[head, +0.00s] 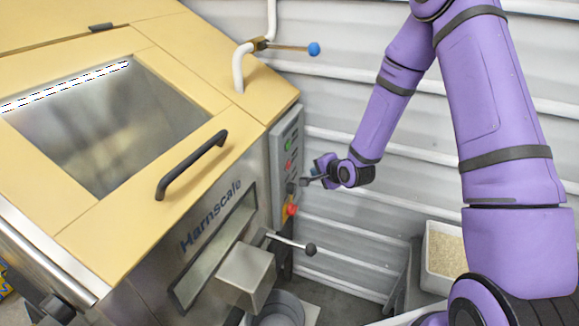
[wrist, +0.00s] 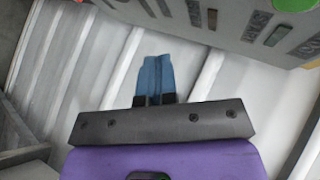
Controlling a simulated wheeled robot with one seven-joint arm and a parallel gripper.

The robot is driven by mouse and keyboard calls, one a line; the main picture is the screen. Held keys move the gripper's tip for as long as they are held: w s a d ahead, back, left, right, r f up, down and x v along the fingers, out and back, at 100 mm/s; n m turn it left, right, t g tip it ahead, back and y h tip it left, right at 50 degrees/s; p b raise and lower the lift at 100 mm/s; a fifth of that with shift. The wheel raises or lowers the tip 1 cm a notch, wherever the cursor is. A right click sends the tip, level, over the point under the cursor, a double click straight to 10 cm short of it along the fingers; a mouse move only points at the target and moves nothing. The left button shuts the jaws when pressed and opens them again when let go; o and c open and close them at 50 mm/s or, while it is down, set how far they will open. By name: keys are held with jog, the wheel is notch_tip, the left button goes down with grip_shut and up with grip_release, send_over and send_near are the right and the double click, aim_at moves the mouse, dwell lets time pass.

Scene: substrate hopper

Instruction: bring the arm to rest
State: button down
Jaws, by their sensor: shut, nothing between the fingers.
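My purple arm (head: 476,110) reaches down from the top right in the head view. My gripper (head: 322,166) is small there, in front of the corrugated wall and close to the right edge of the hopper's control panel (head: 288,160). In the wrist view the two blue fingers of my gripper (wrist: 154,78) lie side by side, shut, with nothing between them. They point toward the pale wall. The panel (wrist: 235,25) shows at the upper right there, apart from the fingertips in the picture. The exact gap between gripper and panel cannot be told.
The cream and steel hopper (head: 235,150) fills the left, with a black handle (head: 192,165) on its lid. A blue-knobbed lever (head: 290,48) and a black-knobbed lever (head: 290,243) stick out to the right. A white bin of pale grains (head: 445,250) stands behind my arm. The corrugated wall (head: 345,220) closes the back.

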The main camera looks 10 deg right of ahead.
jog(key=shift+r, duration=0.15)
jog(key=s+d+r+n+g+h, duration=0.2)
jog(key=s+r+n, duration=0.3)
jog(key=r, duration=0.7)
jog(key=s+d+r+n+g+h, duration=0.15)
jog(key=s+r, duration=0.45)
jog(key=r, duration=0.6)
jog(key=s+r+n+g, duration=0.1)
jog(key=s+r+n, duration=0.2)
jog(key=s, duration=0.9)
jog(key=s+d+r+n+g, duration=0.1)
jog(key=s+r+n, duration=0.2)
jog(key=s+r, duration=0.5)
jog(key=s, duration=0.5)
jog(key=shift+s+d, duration=0.25)
jog(key=shift+h, duration=0.25)
